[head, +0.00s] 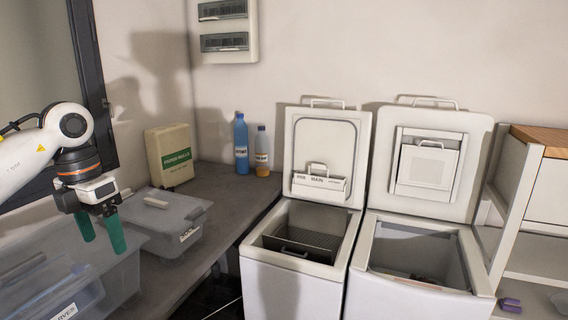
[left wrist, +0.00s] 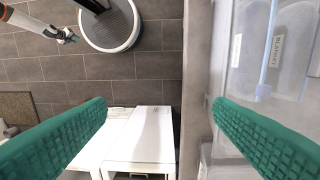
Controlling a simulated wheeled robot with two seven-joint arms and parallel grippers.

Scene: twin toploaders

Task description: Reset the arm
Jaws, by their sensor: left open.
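My left gripper (head: 101,238) hangs at the left of the head view with its two green fingers pointing down, over the clear bins. Its fingers are apart with nothing between them, as the left wrist view (left wrist: 160,110) also shows. The left toploader (head: 292,290) and the right toploader (head: 425,303) stand side by side with lids raised. The left one holds a dark rack (head: 305,241).
A grey lidded tub (head: 165,222) and clear bins (head: 118,280) fill the counter's left. A cream-and-green box (head: 169,155), a blue bottle (head: 241,146) and a smaller bottle (head: 262,155) stand behind. A shelf (head: 540,238) stands right, with a purple item (head: 511,305).

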